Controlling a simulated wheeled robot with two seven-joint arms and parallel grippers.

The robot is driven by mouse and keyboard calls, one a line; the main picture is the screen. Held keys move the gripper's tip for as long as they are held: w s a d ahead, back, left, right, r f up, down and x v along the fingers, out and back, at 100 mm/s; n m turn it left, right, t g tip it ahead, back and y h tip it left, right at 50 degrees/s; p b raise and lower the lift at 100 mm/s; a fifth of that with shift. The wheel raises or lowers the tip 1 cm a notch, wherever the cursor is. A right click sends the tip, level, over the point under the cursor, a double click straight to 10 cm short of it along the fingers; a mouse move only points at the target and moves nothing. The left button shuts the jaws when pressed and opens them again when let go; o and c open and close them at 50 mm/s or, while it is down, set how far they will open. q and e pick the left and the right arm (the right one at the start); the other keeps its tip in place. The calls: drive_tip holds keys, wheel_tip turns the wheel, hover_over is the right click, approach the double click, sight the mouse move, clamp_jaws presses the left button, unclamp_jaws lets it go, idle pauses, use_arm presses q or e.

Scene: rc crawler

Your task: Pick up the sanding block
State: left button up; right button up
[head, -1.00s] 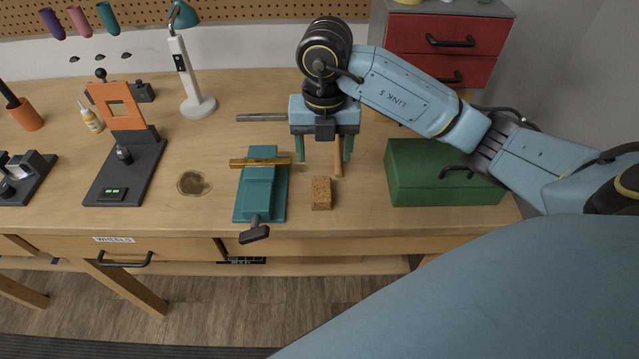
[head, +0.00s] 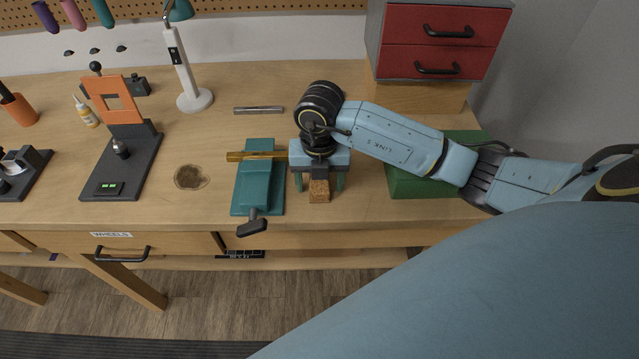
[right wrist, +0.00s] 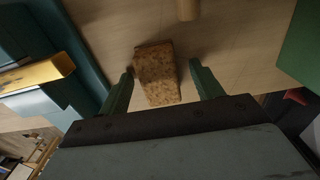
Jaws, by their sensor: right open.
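The sanding block (head: 319,192) is a small brown, speckled block lying on the workbench near its front edge. Its far part is hidden under my right gripper in the head view. My right gripper (head: 319,184) is open, pointing down over the block, with one green finger on either side. In the right wrist view the block (right wrist: 157,74) lies between the two fingers of the gripper (right wrist: 160,82), with a gap on both sides. I cannot tell the exact height of the fingertips over the bench. My left gripper is not in view.
A teal vise (head: 258,180) holding a brass-coloured bar stands just left of the block. A green box (head: 440,186) stands to the right, partly behind my arm. A metal rod (head: 258,110) lies farther back.

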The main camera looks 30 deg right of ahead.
drive_tip(key=c, duration=1.1)
drive_tip(key=shift+o, duration=0.2)
wheel_tip(320, 180, up, 10)
drive_tip(key=shift+r, duration=0.1)
drive_tip(key=o, duration=0.4)
drive_tip(key=c, duration=0.3)
